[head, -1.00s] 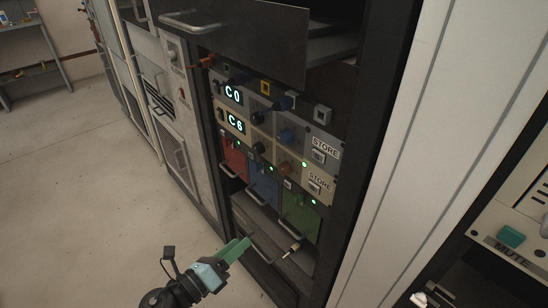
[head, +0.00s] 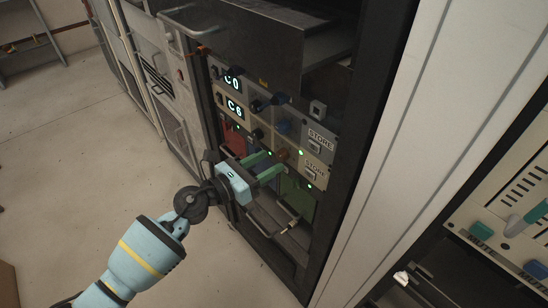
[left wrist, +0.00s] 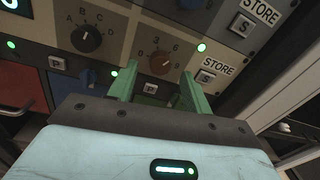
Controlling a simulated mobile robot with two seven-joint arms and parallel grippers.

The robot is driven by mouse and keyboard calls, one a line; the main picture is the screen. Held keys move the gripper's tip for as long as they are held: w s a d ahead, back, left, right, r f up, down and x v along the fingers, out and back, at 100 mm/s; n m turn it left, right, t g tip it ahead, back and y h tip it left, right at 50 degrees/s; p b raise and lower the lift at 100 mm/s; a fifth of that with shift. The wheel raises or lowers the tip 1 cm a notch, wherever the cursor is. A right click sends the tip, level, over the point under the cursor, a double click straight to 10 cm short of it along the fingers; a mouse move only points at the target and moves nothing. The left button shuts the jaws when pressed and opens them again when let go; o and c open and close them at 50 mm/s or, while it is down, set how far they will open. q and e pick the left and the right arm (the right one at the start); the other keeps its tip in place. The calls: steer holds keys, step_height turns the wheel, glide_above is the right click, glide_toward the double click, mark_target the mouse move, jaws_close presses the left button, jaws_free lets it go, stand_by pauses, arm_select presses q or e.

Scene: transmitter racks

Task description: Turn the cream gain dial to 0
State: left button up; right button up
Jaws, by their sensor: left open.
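The cream panel carries a display reading C6 (head: 235,109) and an orange-brown dial (head: 283,155). In the left wrist view the dial (left wrist: 160,63) has numbers around it, with 3 and 6 readable above; its pointer is too small to read surely. My left gripper (head: 270,163) is open, with green fingers pointing at the panel just below and left of the dial. In the left wrist view its fingertips (left wrist: 159,70) stand on either side of the dial's lower part; I cannot tell whether they touch it.
A black lettered dial (left wrist: 86,39) sits left of the orange one. A STORE button (left wrist: 206,77) is close on the right. The grey panel above shows C0 (head: 232,83). Red, blue and green modules lie below. A pulled-out drawer (head: 250,40) overhangs above.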

mark_target(282, 155)
arm_select(q)
steer(key=shift+x, duration=1.4)
steer(key=c, duration=1)
